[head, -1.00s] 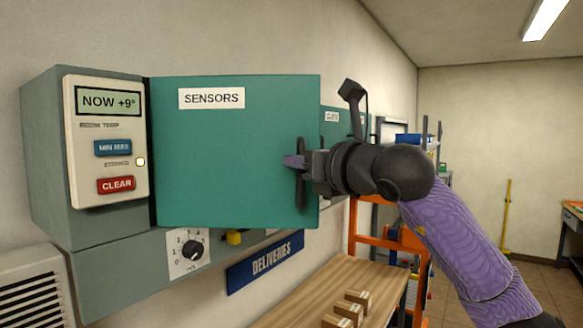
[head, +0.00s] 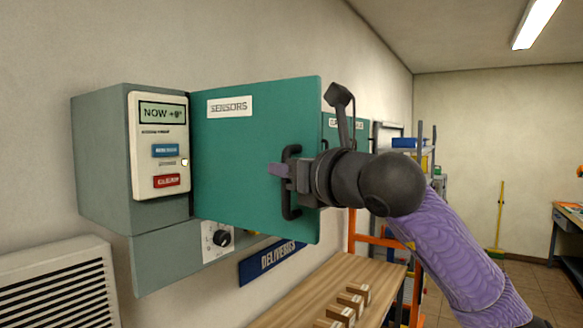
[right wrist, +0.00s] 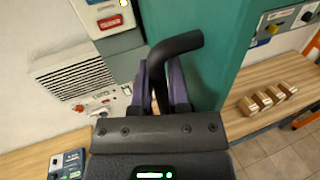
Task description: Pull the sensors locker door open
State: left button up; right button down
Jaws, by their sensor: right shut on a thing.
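The sensors locker door (head: 240,145) is a teal panel with a white SENSORS label, in the middle of the head view. It stands swung out at an angle from the grey housing on its left. Its dark bar handle (head: 291,210) is upright near the door's right edge. My right gripper (head: 281,170) is shut on this handle. In the right wrist view, the purple fingers (right wrist: 162,88) close around the black handle (right wrist: 178,46), with the teal door (right wrist: 205,60) just behind. The locker's inside is hidden behind the door. My left gripper is not in view.
A thermometer panel (head: 145,180) with coloured buttons is left of the door. A wooden bench (head: 300,295) with small boxes (head: 350,300) stands underneath. A vent grille (head: 60,285) is at lower left.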

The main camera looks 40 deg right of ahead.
jog(key=shift+a, duration=0.1)
jog(key=c, duration=0.9)
grip_release()
jog(key=shift+f, duration=0.1)
jog(key=s+b, duration=0.2)
jog(key=s, duration=0.1)
jog(key=s+b, duration=0.1)
jog(key=s, duration=0.2)
jog(key=s+a+b, duration=0.1)
jog(key=s+b, duration=0.1)
jog(key=s, duration=0.1)
jog(key=shift+s+b, duration=0.35)
jog(key=shift+s, duration=0.05)
